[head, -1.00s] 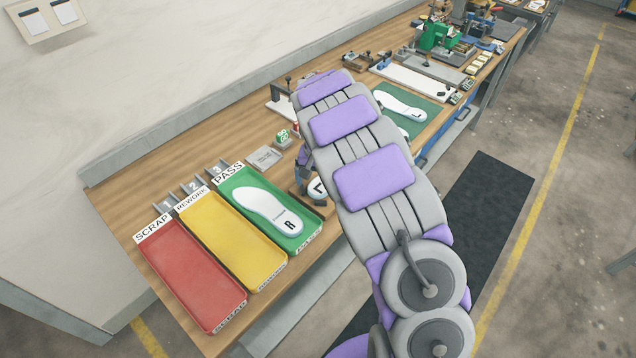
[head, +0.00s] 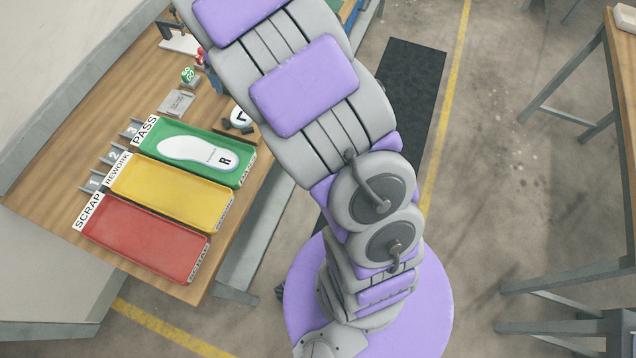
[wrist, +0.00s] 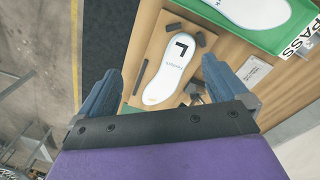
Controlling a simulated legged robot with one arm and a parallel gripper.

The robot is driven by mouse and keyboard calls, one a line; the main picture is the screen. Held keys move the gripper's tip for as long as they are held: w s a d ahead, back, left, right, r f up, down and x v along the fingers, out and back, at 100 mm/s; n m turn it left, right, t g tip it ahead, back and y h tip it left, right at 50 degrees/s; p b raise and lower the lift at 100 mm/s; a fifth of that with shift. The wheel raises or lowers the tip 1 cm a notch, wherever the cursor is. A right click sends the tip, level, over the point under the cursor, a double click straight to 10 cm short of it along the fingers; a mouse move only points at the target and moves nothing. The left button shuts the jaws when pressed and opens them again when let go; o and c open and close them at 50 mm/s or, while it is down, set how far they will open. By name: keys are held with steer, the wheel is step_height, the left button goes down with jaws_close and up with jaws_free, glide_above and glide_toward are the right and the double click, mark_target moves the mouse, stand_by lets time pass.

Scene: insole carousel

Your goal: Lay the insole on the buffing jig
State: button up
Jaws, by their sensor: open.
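A white insole marked L (wrist: 168,78) lies over a brown wooden block, the buffing jig (wrist: 150,50), in the wrist view. Small dark blocks stand beside the insole. In the head view only the insole's L end (head: 240,117) shows, beside my arm, which hides the rest. My gripper (wrist: 160,65) is open, one blue finger on each side of the insole, with visible gaps between fingers and insole. I cannot tell how high the fingers are above it. The gripper is hidden in the head view.
A green PASS tray (head: 240,178) holds an insole marked R (head: 200,152). Beside it are an empty yellow REWORK tray (head: 170,192) and an empty red SCRAP tray (head: 145,240). A small grey plate (head: 175,103) and a green-and-white item (head: 189,76) stand behind the jig.

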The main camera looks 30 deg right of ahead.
steer(key=s+r, duration=0.3)
steer(key=s, duration=0.5)
steer(key=s+r, duration=0.3)
steer(key=s, duration=0.5)
steer(key=s+a+f+n+g, duration=0.1)
steer(key=s+n, duration=0.3)
steer(key=s, duration=1.7)
steer(key=shift+a+f+g, duration=0.15)
steer(key=shift+a+g, duration=0.1)
steer(key=shift+g, duration=0.05)
steer(key=shift+c, duration=0.4)
